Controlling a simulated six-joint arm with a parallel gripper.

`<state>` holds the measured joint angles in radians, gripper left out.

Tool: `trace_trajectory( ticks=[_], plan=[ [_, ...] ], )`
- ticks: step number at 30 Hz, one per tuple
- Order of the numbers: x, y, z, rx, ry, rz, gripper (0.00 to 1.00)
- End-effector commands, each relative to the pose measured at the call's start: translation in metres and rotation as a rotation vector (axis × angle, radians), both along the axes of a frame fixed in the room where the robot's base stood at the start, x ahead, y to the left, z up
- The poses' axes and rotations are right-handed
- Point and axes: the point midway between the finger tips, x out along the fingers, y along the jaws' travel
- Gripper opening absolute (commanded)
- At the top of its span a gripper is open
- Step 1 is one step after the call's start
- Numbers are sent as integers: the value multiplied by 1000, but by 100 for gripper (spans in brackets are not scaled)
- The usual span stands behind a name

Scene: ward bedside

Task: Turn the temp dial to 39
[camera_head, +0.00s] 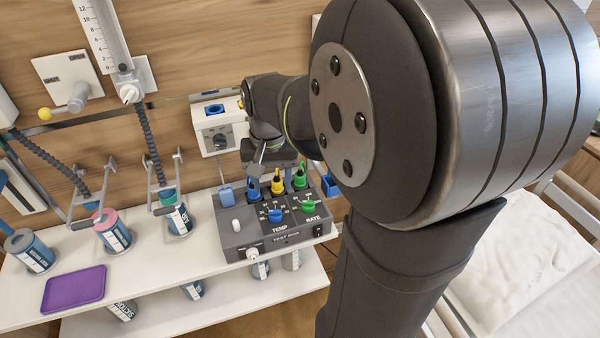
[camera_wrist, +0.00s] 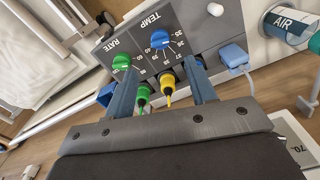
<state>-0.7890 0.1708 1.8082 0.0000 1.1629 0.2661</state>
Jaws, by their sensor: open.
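The grey test box (camera_head: 245,240) stands on the white shelf. Its blue TEMP dial (camera_head: 275,215) is on the top panel, left of the green RATE dial (camera_head: 308,207). In the wrist view, the TEMP dial (camera_wrist: 160,39) is upside down among printed numbers in the thirties; I cannot tell which one it points to. My gripper (camera_wrist: 161,66) is open, its two fingers apart and empty. The fingertips point towards the panel near the TEMP dial, not around it. In the head view, my gripper is above the box's back edge, partly hidden by my arm.
Yellow (camera_head: 278,184) and green (camera_head: 300,178) plugs stand upright at the box's back, close to my fingers. A blue clip (camera_head: 226,194) is at its left. Several canisters and a purple tray (camera_head: 75,289) are further left. A bed (camera_head: 510,265) is at right.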

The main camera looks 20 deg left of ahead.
Motion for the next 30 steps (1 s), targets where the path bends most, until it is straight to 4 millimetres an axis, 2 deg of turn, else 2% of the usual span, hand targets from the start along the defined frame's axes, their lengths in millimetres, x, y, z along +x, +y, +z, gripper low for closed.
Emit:
trace_trajectory(
  ticks=[1,6,12,18,26,30],
  plan=[
    [-1,-1,-13,-5,4,0,51],
    [-1,-1,-49,-3,4,0,51],
    [0,-1,-81,-3,3,1,51],
    [0,0,-94,0,0,1,51],
    [0,0,-95,0,-1,1,51],
    [0,0,-95,0,0,1,28]
  ],
)
